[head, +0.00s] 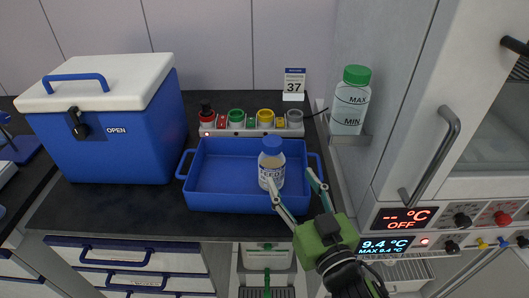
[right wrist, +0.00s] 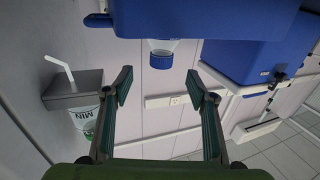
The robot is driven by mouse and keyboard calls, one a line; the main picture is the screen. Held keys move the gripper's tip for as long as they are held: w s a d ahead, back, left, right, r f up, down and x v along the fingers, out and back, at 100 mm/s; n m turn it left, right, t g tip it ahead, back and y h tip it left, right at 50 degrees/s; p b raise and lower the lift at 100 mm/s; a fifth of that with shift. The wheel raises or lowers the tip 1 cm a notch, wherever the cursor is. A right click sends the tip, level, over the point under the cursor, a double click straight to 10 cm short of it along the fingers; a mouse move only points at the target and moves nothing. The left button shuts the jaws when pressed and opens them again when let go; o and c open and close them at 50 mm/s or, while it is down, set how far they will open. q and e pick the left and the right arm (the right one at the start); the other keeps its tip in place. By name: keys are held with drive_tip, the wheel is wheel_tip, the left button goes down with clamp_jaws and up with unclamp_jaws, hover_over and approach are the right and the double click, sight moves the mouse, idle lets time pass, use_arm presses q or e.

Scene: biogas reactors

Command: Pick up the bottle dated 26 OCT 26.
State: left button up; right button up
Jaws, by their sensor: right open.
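A bottle (head: 271,165) with a blue cap and a pale label stands upright in the blue tray (head: 220,200), right of its middle. Its label has large print that seems to read FEED; I cannot read a date. My right gripper (head: 292,181) is open, at the tray's front right, with one finger overlapping the bottle's lower right edge in the head view. In the right wrist view, which is upside down, the bottle's blue cap (right wrist: 161,60) lies beyond and between the open fingers (right wrist: 158,80), with nothing held. My left gripper is not in view.
A blue cooler (head: 130,140) with a white lid stands left of the tray. A green-capped container (head: 351,100) hangs at right beside the white cabinet (head: 400,70).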

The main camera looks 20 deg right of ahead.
sight(276, 152)
drive_tip(key=w, duration=0.3)
drive_tip(key=w+p, duration=0.1)
drive_tip(key=w, duration=0.2)
drive_tip(key=shift+w+a+r, duration=0.15)
drive_tip(key=shift+w+r, duration=0.05)
drive_tip(key=shift+w, duration=0.15)
drive_tip(key=shift+w+a+r, duration=0.1)
drive_tip(key=shift+w+a, duration=0.05)
drive_tip(key=shift+w, duration=1.35)
drive_tip(key=shift+w+a, duration=0.15)
drive_tip(key=shift+w, duration=1.3)
drive_tip(key=shift+r, duration=0.1)
clamp_jaws()
